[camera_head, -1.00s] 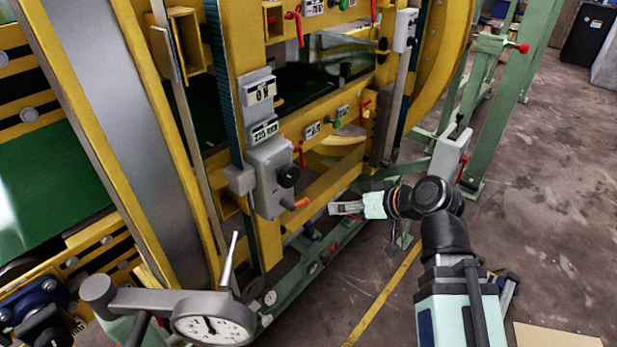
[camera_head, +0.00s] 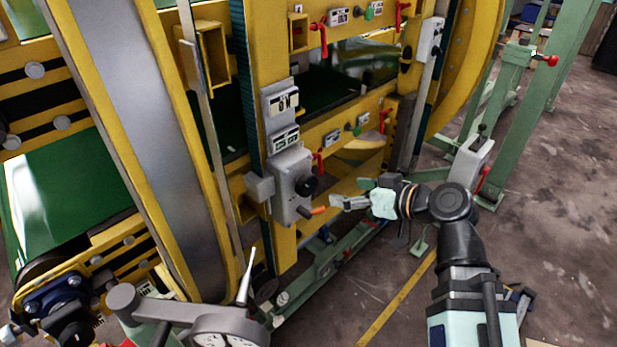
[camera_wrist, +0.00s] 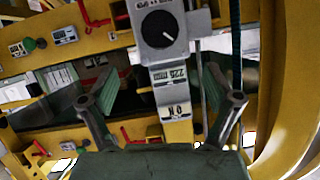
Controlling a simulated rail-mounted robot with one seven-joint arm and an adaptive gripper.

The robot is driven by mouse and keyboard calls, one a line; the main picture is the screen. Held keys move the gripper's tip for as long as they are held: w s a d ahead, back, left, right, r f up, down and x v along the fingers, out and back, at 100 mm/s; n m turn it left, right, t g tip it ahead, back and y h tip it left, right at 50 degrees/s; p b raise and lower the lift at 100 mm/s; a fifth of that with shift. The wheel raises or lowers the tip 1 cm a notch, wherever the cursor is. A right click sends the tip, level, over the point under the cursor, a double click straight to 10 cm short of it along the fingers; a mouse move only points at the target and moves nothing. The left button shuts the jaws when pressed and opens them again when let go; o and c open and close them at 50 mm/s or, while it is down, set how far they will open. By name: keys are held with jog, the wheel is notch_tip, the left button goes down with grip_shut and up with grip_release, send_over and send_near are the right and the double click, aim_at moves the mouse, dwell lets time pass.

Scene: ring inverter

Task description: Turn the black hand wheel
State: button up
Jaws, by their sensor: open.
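A round black knob (camera_head: 306,186), which looks like the hand wheel, sits on the front of a grey box (camera_head: 288,168) on the yellow frame. An orange handle (camera_head: 319,210) sticks out just below it. In the wrist view the black knob (camera_wrist: 158,28) faces me at the top, with a short white mark on it. My gripper (camera_head: 352,193) is open and empty, to the right of the knob and apart from it. In the wrist view my gripper's fingers (camera_wrist: 163,80) are spread wide, with the knob above and between them.
Small red levers (camera_head: 319,163) stick out from the yellow frame near the box. A grey arm with a dial (camera_head: 225,333) stands at the lower front. Green posts (camera_head: 525,120) stand at right. The floor (camera_head: 570,230) at right is mostly clear.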

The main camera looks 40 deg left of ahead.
aim_at(311, 185)
jog(key=p+x, duration=0.8)
jog(key=x, duration=0.4)
jog(key=shift+w+a+f, duration=0.1)
jog(key=shift+a+f, duration=0.15)
jog(key=shift+a, duration=0.1)
jog(key=c, duration=1.1)
